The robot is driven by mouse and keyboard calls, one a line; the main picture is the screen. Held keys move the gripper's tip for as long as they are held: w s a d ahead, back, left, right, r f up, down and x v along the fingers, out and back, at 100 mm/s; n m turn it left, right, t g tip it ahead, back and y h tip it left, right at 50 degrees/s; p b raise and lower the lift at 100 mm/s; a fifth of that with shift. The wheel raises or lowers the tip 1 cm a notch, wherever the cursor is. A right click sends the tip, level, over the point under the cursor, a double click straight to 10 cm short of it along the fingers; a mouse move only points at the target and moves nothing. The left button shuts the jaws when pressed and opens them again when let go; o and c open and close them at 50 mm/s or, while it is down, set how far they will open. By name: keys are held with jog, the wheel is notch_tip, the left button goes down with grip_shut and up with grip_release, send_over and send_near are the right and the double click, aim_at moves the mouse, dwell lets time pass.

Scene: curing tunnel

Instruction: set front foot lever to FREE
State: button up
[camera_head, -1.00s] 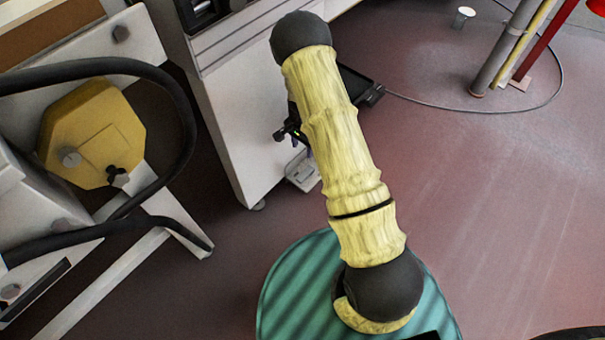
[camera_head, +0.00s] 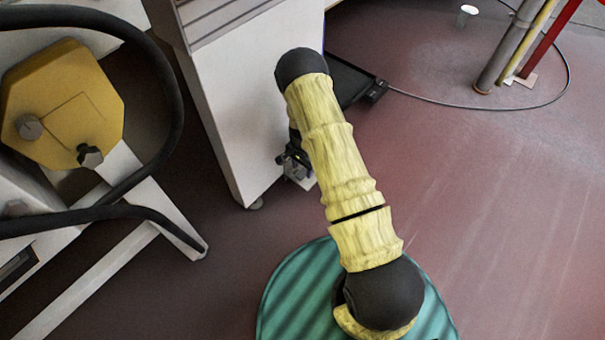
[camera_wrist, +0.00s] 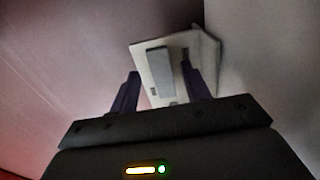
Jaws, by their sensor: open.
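The front foot lever appears as a grey rectangular bar (camera_wrist: 159,69) on a pale plate (camera_wrist: 150,90) in the wrist view. In the head view the pale plate (camera_head: 306,182) is low beside the white cabinet, mostly hidden by my gripper; I cannot make out the lever or any FREE marking there. My gripper (camera_wrist: 160,66) is open, its two dark fingers on either side of the bar as seen from the wrist. Whether they touch it or hover above it I cannot tell. In the head view my gripper (camera_head: 292,160) is just above the plate.
The white cabinet (camera_head: 250,110) stands close to the left of my gripper. A yellow housing (camera_head: 65,105) with black hoses (camera_head: 170,85) and a pale frame (camera_head: 100,275) is at the left. A dark tray (camera_head: 350,82) juts out behind my arm.

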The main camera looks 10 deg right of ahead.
jog(key=shift+f, duration=0.95)
jog(key=c, duration=1)
